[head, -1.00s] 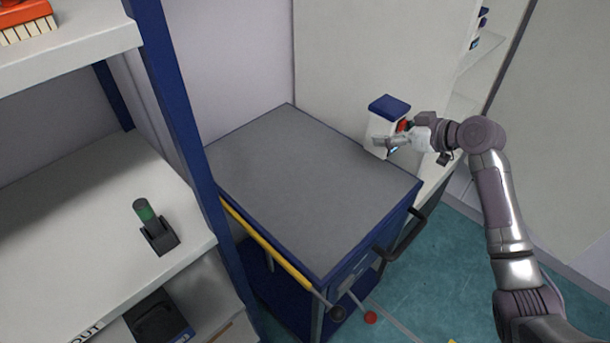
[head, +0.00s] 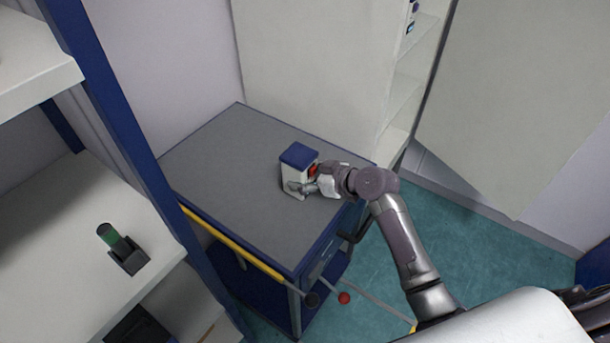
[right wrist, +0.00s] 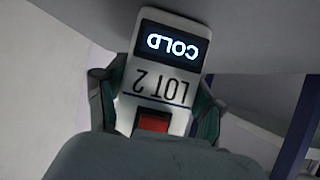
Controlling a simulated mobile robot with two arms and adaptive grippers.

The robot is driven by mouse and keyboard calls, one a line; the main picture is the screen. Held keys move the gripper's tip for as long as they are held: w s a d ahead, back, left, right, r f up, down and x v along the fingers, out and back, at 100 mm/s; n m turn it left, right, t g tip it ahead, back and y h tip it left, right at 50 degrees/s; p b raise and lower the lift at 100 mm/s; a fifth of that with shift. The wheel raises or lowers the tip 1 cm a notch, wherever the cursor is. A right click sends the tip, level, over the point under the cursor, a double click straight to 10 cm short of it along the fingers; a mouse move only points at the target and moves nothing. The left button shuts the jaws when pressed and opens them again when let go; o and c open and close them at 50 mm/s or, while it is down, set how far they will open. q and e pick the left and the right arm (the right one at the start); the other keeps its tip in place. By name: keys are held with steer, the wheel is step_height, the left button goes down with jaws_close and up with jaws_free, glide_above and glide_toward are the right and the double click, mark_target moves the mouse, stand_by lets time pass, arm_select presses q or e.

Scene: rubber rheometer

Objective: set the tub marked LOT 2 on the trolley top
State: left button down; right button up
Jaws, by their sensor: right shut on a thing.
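The tub marked LOT 2 (head: 296,172) is white with a blue lid. In the right wrist view the tub (right wrist: 165,75) shows its LOT 2 label, a lit COLD display and a red patch, all upside down. My right gripper (head: 302,187) is shut on the tub, with a finger on each side. The tub is upright over the grey trolley top (head: 230,155), towards its right side. I cannot tell whether its base touches the surface. My left gripper is not in view.
A blue-framed shelf rack (head: 120,100) stands at the left, with a green-topped device (head: 122,249) on a shelf. A yellow bar (head: 230,243) runs along the trolley's left edge. A pale cabinet (head: 310,70) stands behind. Most of the trolley top is clear.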

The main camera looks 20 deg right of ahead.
steer(key=shift+f, duration=0.15)
steer(key=o, duration=1.3)
steer(key=shift+o, duration=0.2)
steer(key=b+v, duration=0.1)
steer(key=v, duration=1.1)
